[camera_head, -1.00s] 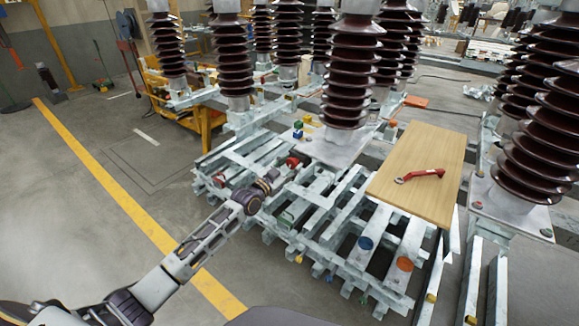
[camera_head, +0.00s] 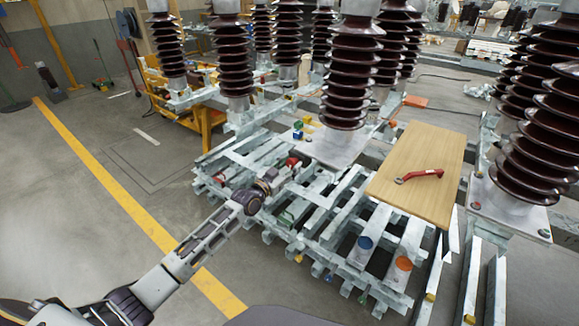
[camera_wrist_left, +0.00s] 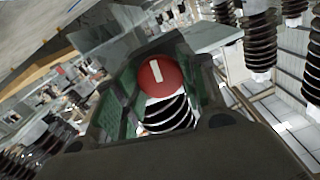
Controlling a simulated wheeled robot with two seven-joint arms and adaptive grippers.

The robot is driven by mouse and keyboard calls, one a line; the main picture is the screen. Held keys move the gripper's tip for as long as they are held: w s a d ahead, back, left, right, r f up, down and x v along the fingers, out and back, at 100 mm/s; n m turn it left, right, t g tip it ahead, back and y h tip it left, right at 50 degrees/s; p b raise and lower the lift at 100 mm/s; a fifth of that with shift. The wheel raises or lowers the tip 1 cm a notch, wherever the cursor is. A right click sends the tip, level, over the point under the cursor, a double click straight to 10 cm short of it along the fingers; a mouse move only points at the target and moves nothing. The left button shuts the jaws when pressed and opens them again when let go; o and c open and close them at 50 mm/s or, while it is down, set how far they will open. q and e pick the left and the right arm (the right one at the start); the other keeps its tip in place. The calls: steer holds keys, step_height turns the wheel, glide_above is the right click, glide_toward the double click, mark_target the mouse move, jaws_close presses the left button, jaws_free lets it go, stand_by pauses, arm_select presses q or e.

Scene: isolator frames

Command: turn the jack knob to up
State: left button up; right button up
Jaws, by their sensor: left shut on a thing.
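The jack knob (camera_wrist_left: 160,77) is a round red cap with a white bar mark, in the middle of the left wrist view. The bar stands close to upright in that picture, tilted slightly. A pale coiled part shows just below the knob. My left gripper (camera_wrist_left: 158,95) has a finger on each side of the knob and is shut on it. In the head view my left gripper (camera_head: 284,174) reaches the steel frame from the left, by a small red part (camera_head: 294,163); the knob's mark is too small to read there. My right gripper is not in view.
Tall brown ribbed insulators (camera_head: 352,75) stand on the steel frame (camera_head: 300,240) close beyond my left gripper. A wooden board (camera_head: 425,150) with a red-handled tool (camera_head: 420,175) lies to the right. Open floor (camera_head: 80,220) with a yellow line is at the left.

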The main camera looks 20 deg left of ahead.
arm_select(q)
steer(key=o, duration=1)
steer(key=shift+o, duration=0.2)
steer(key=shift+v, duration=0.9)
steer(key=v, duration=1)
steer(key=shift+s, duration=0.1)
